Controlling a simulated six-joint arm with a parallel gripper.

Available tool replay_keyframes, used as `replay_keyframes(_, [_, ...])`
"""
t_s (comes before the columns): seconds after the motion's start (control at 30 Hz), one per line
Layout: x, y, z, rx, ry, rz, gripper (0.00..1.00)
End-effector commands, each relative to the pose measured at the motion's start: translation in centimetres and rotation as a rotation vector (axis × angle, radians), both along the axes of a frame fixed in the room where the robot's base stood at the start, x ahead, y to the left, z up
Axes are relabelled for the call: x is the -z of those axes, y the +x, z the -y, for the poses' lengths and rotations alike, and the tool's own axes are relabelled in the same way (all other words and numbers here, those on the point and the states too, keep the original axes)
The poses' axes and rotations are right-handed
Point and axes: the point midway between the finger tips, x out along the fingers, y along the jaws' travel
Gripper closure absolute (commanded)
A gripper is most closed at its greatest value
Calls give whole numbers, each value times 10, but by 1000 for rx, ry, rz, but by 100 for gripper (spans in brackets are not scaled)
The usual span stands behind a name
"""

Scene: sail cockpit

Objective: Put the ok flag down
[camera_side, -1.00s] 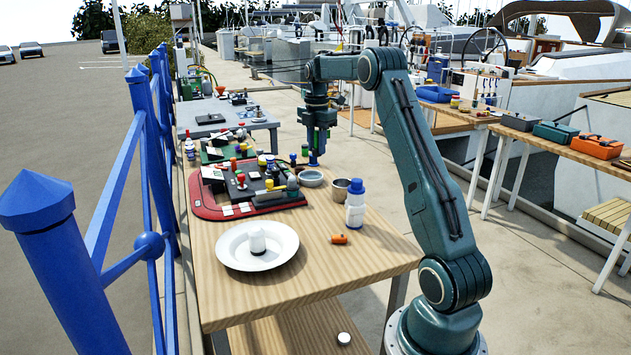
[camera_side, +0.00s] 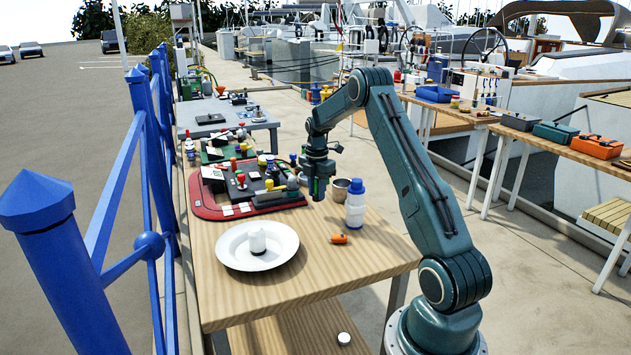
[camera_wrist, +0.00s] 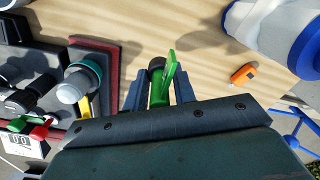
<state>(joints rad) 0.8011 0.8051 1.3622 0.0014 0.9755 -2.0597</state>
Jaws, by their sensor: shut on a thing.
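My gripper (camera_side: 318,188) is low over the wooden table, just right of the red-edged tray. It is shut on a green piece, which I take for the ok flag (camera_wrist: 161,92). In the wrist view the flag stands between my two fingers (camera_wrist: 158,98), with a green tab at its top and a dark round part beside it. In the side view the flag is only a bit of green (camera_side: 315,186) between the fingers. I cannot tell whether its lower end touches the table.
The red-edged tray (camera_side: 212,208) full of small parts is at left. A metal cup (camera_side: 341,187) and a white bottle with blue cap (camera_side: 355,209) stand close at right. An orange piece (camera_side: 339,239) and a white plate (camera_side: 230,257) are nearer the front. Bare wood lies between.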

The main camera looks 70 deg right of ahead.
Motion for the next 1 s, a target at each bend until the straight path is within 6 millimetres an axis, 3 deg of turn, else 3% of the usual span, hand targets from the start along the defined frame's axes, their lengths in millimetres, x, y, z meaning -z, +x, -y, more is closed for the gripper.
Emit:
replay_keyframes(0.37, [11,0,0,0,1,-1,98])
replay_keyframes(0.7, [46,0,0,0,0,-1,98])
replay_keyframes(1.0, [49,0,0,0,0,1,98])
